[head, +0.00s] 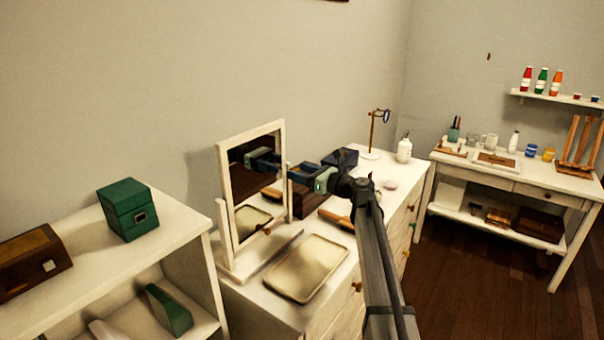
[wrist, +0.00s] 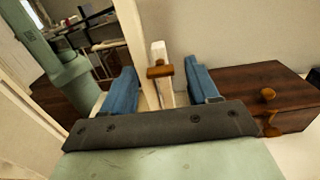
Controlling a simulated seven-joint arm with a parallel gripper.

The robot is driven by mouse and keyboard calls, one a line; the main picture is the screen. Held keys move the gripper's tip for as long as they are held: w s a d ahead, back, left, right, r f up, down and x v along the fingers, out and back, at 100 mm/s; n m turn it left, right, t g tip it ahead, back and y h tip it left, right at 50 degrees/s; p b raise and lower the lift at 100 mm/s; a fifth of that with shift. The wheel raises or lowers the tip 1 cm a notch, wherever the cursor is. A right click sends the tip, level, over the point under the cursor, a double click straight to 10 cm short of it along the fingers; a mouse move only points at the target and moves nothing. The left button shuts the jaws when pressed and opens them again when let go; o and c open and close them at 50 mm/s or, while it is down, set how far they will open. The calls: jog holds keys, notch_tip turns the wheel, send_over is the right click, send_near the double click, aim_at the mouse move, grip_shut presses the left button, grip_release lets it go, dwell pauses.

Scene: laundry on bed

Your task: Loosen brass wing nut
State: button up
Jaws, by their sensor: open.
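The brass wing nut (wrist: 160,71) shows in the wrist view as a small brown-gold piece, its wings lying roughly across the picture, in front of a pale upright post. My gripper (wrist: 160,66) is open, with one blue finger on each side of the nut and a visible gap to both. The framed mirror (head: 280,138) stands on the white dresser in the head view. My gripper (head: 298,174) is beside the mirror's right post there. I cannot make out the nut in the head view, where the gripper covers that area.
A dark wooden box (wrist: 265,85) with brass-coloured fittings is right of the fingers in the wrist view. A cream tray (head: 308,268) lies before the mirror. A green box (head: 130,208) sits on the left shelf.

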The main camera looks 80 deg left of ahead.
jog(key=shift+c, duration=0.2)
jog(key=c, duration=1)
